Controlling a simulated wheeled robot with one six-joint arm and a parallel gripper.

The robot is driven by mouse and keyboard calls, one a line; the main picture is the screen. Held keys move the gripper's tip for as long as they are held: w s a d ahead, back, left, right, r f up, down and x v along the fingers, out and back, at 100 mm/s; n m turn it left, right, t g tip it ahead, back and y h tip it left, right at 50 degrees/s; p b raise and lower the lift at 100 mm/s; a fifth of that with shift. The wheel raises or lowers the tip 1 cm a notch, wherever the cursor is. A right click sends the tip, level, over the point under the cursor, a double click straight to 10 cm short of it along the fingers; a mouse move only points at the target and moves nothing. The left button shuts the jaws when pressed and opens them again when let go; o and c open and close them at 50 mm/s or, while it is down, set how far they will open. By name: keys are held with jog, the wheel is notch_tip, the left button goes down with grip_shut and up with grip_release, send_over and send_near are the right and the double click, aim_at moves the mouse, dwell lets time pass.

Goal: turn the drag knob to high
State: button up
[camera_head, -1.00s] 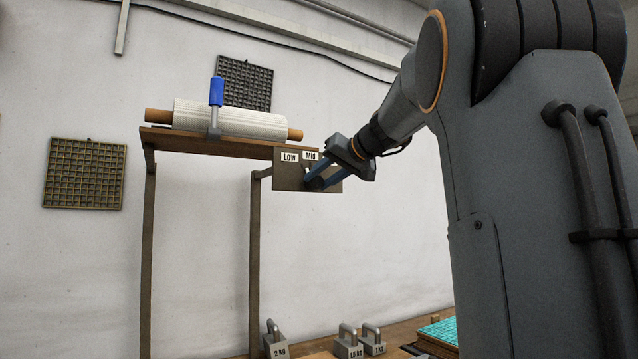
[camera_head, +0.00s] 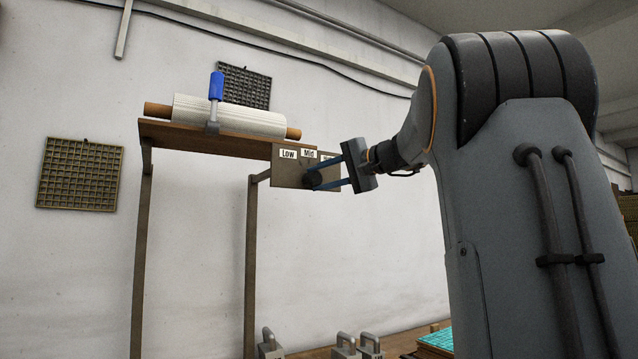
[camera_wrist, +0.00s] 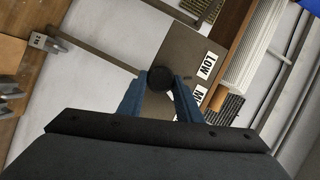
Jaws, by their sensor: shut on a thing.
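The drag knob (camera_head: 312,180) is a dark round knob on a brown panel (camera_head: 288,174) at the right end of the roll's shelf. Labels reading Low (camera_head: 288,154) and Mid (camera_head: 308,154) sit above it; a third label is mostly hidden behind my gripper's finger. My gripper (camera_head: 318,177) reaches in from the right, its blue fingers shut on the knob. In the wrist view the knob (camera_wrist: 160,79) lies between the two fingertips, with the Low label (camera_wrist: 208,64) to its right. I cannot tell which label the knob points to.
A white sheet roll (camera_head: 230,117) with a blue-handled part (camera_head: 216,86) rests on the wooden shelf (camera_head: 215,137). Several metal weights (camera_head: 346,345) and a teal mosaic sheet (camera_head: 437,339) are on the table below. Grid panels (camera_head: 80,174) hang on the wall.

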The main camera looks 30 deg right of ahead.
jog(key=shift+m+y, duration=0.3)
jog(key=shift+m, duration=0.1)
jog(key=o, duration=1)
jog(key=shift+o, duration=0.2)
jog(key=shift+d, duration=0.1)
jog(key=b+v, duration=0.2)
jog(key=v, duration=0.5)
jog(key=shift+s, duration=0.4)
jog(key=shift+f, duration=0.1)
